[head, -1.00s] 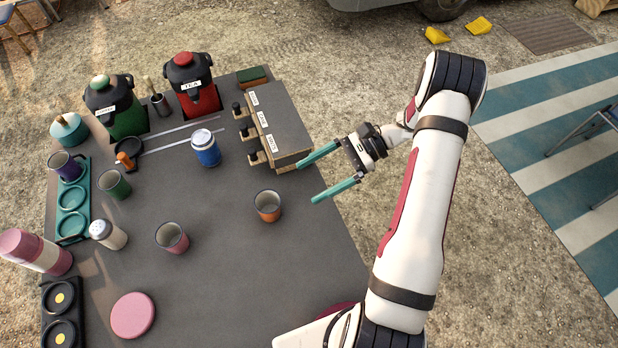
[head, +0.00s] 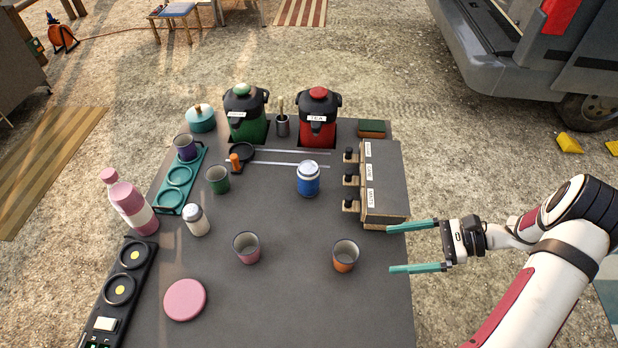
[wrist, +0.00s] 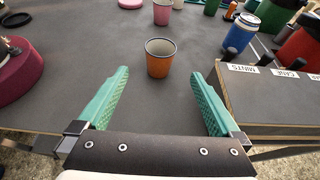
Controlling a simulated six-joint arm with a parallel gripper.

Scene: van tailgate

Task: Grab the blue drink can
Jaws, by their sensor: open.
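The blue drink can (head: 308,180) has a white top and stands upright on the dark table, left of the wooden dispenser box. It also shows in the wrist view (wrist: 240,34) at the upper right, beyond the box corner. My gripper (head: 401,248) has teal fingers and is open and empty at the table's right edge, to the right of the can and apart from it. In the wrist view, an orange cup (wrist: 160,60) stands ahead between the fingers' lines, nearer to me than the can.
The labelled dispenser box (head: 384,180) stands between my gripper and the table's back right. The orange cup (head: 345,256) and a pink cup (head: 247,248) stand in front of the can. A green cup (head: 217,180) is left of it. Red and green urns stand behind.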

